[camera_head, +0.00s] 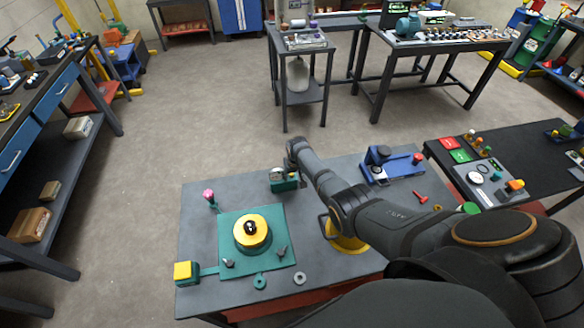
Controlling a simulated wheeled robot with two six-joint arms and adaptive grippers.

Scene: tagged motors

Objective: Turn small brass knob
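My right arm comes in from the lower right and reaches across the grey table to a small green fixture (285,185) near the table's back edge. A small pale, brass-like round part (277,176) shows on the fixture's left side; I cannot tell for sure that it is the knob. My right gripper (294,170) is at the arm's far end, close beside the fixture. Its fingers are too small and hidden to tell whether they are open, shut or touching. My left gripper is out of view.
A teal plate (227,262) on the grey table (325,290) bears a yellow dial (252,232) with a black centre. A pink-topped post (209,196), a yellow block (186,272) and a blue device (390,165) stand around. A yellow part (346,243) sits partly under my arm.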

